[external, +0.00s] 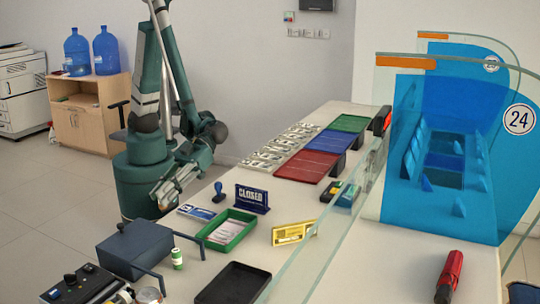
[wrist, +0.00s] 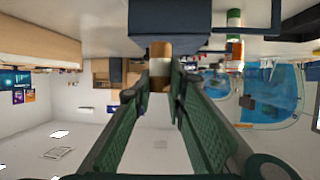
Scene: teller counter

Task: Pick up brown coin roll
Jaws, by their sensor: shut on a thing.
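In the wrist view, a brown coin roll (wrist: 160,49) with a lighter band sits between the fingertips of my gripper (wrist: 161,75). The two green fingers close on it from either side, and they cover part of it. In the external view, my gripper (external: 166,192) hangs low near the left edge of the counter, close to the blue-and-white card. The roll cannot be made out clearly there. In the wrist view a dark blue box (wrist: 170,18) shows directly above the roll; I cannot tell whether they touch.
A dark blue box with handles (external: 134,249) and a green-and-white roll (external: 177,258) stand on the front of the counter. A green tray (external: 245,235), blue sign (external: 252,198), stamp (external: 219,191) and black tray (external: 233,285) lie nearby. Glass panels border the right.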

